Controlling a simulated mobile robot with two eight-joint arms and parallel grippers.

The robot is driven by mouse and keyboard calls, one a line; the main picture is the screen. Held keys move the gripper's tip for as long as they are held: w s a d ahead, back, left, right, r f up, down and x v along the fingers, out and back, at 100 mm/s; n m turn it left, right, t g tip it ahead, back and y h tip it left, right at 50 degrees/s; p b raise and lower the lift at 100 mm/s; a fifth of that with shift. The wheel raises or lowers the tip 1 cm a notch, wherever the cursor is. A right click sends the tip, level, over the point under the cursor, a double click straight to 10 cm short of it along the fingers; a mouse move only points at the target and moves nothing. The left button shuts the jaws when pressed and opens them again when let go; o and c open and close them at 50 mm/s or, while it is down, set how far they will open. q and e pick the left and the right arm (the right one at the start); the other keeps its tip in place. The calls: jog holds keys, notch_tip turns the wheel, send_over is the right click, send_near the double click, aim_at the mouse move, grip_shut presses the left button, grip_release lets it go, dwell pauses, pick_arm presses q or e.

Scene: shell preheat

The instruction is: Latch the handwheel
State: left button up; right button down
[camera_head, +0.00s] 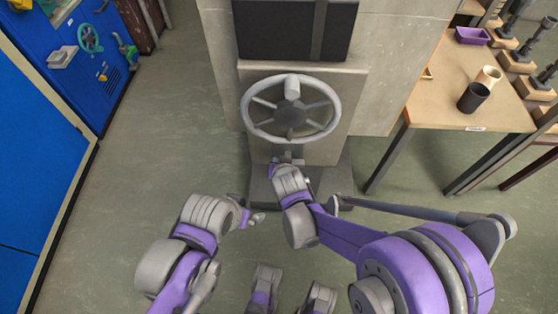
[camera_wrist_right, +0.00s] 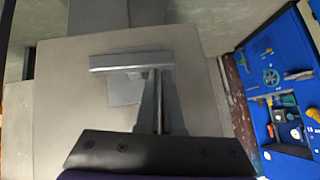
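The grey handwheel (camera_head: 289,118) has several spokes, a dark hub and a knob at the top of its rim. It sits on the front of a beige panel (camera_head: 335,135). My right gripper (camera_head: 289,160) is just below the wheel, close to the lower panel, apart from the rim. In the right wrist view a grey bar (camera_wrist_right: 131,60) with a narrow upright piece stands before a pale panel; I cannot tell whether it is a latch or part of my gripper. My left gripper (camera_head: 257,218) hangs lower left, away from the wheel. Neither gripper's opening can be made out.
A wooden table (camera_head: 440,106) at right carries a black cup (camera_head: 473,97), a beige cup (camera_head: 489,76) and a purple tray (camera_head: 472,36). A blue cabinet (camera_head: 85,85) with small fittings stands at left. The green floor between is clear.

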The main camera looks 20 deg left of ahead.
pick_arm(q)
jog(key=shift+a, duration=0.1)
pick_arm(e)
jog(key=shift+a, duration=0.1)
dwell(0.5)
pick_arm(q)
jog(key=p+v, duration=0.2)
jog(key=w+p+v, duration=0.1)
jog(key=p+v, duration=0.1)
jog(key=shift+s+a+r, duration=0.15)
jog(key=shift+a+r, duration=0.05)
jog(key=shift+r, duration=0.25)
pick_arm(e)
jog(key=s+d+r, duration=0.2)
jog(key=s+r, duration=0.5)
jog(key=r, duration=0.4)
jog(key=shift+w, duration=0.1)
